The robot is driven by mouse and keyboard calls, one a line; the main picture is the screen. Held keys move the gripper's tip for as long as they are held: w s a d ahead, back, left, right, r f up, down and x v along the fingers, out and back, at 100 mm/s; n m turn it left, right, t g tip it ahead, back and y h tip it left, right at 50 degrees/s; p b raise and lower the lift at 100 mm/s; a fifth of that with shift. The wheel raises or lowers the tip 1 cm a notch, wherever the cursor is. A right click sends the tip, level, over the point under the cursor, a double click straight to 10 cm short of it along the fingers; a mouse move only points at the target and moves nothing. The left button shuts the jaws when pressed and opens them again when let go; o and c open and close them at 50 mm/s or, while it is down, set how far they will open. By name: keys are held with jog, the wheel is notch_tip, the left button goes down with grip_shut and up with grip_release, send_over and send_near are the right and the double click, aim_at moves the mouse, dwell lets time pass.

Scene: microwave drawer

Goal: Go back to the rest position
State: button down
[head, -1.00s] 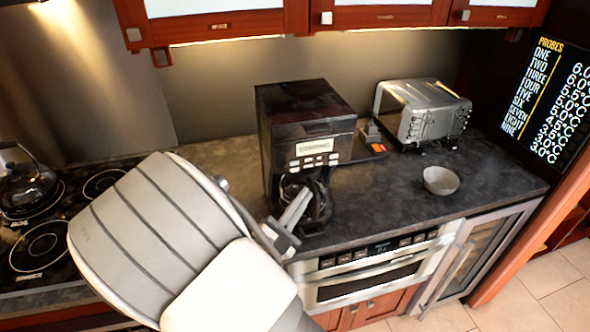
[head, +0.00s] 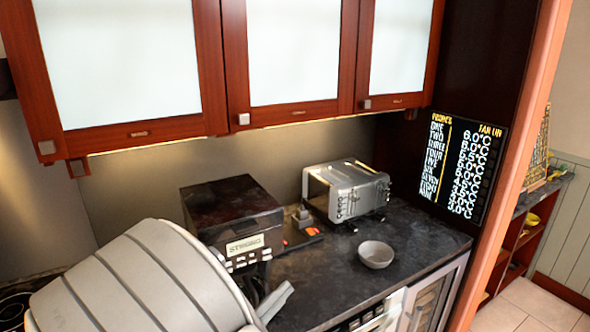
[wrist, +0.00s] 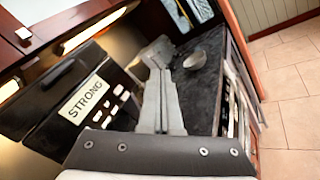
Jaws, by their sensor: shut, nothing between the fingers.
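My gripper (wrist: 160,52) is shut and empty in the wrist view, its two grey fingers lying together above the dark counter. In the head view my arm fills the lower left, and only a small part of my gripper (head: 286,291) shows past it. It is in front of the black coffee maker (head: 228,205), and I cannot tell how close. The coffee maker also stands at the left of the wrist view (wrist: 100,92), its display reading STRONG.
A silver toaster oven (head: 347,190) and a grey bowl (head: 376,255) stand on the dark counter (head: 325,275). Red-framed cabinets (head: 290,50) hang above. A temperature screen (head: 462,168) is at the right, beside a wooden post (head: 516,170). Tiled floor lies right of the counter.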

jog(key=s+d+r+m+g, duration=0.1)
jog(key=s+d+m+g, duration=0.5)
jog(key=d, duration=0.4)
jog(key=s+d+r+m+g, duration=0.2)
jog(key=s+d+m+g, duration=0.2)
jog(key=d+m+g, duration=0.45)
jog(key=s+r+m+t+y, duration=0.4)
jog(key=s+r+m+y, duration=0.2)
jog(key=s+r+y, duration=0.1)
jog(key=shift+s+r+t+y, duration=0.3)
jog(key=shift+s+y, duration=0.2)
jog(key=shift+y, duration=0.6)
jog(key=shift+a+m, duration=0.1)
jog(key=shift+m, duration=0.15)
